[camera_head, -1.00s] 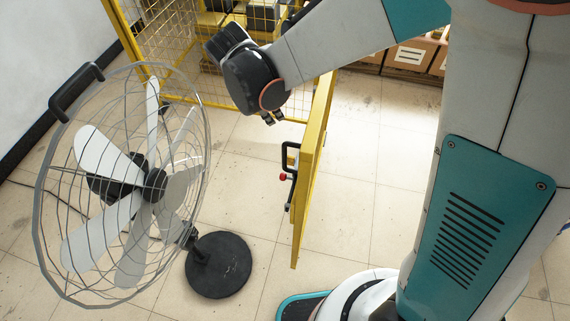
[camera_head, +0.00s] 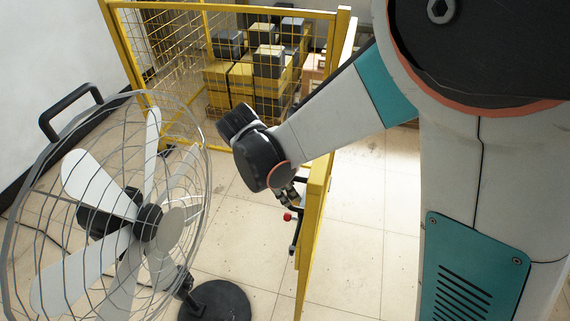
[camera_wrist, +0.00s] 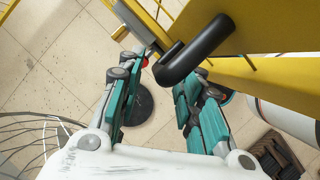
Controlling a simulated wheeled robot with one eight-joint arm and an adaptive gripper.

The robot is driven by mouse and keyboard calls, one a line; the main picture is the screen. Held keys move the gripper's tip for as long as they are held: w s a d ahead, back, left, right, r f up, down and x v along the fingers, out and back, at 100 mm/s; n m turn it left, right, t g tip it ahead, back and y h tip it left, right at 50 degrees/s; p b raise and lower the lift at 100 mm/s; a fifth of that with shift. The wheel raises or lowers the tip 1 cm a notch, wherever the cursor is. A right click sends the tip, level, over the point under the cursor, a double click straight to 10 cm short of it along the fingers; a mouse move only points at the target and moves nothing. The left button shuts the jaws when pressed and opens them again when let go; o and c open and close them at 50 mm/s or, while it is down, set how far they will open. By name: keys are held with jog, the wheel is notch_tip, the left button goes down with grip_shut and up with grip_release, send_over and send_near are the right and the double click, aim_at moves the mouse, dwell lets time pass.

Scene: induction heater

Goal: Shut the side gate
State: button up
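The side gate (camera_head: 312,225) is a yellow framed panel seen nearly edge-on in the head view. It stands swung out from the yellow cage, pointing toward me. A black handle with a red knob (camera_head: 290,217) is on its left face. In the wrist view the gate's yellow frame (camera_wrist: 265,85) is at the right and the black handle (camera_wrist: 198,50) lies just beyond the fingertips. My gripper (camera_head: 287,194) is at the handle's upper end.
A large standing fan (camera_head: 110,225) with a black base (camera_head: 222,303) is close to the left of the gate. Yellow and dark boxes (camera_head: 230,75) are stacked inside the mesh cage. Tiled floor (camera_head: 352,255) is clear right of the gate.

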jog(key=shift+b+x, duration=0.45)
jog(key=shift+x, duration=0.85)
jog(key=shift+c, duration=0.5)
grip_shut()
jog(key=shift+d, duration=0.15)
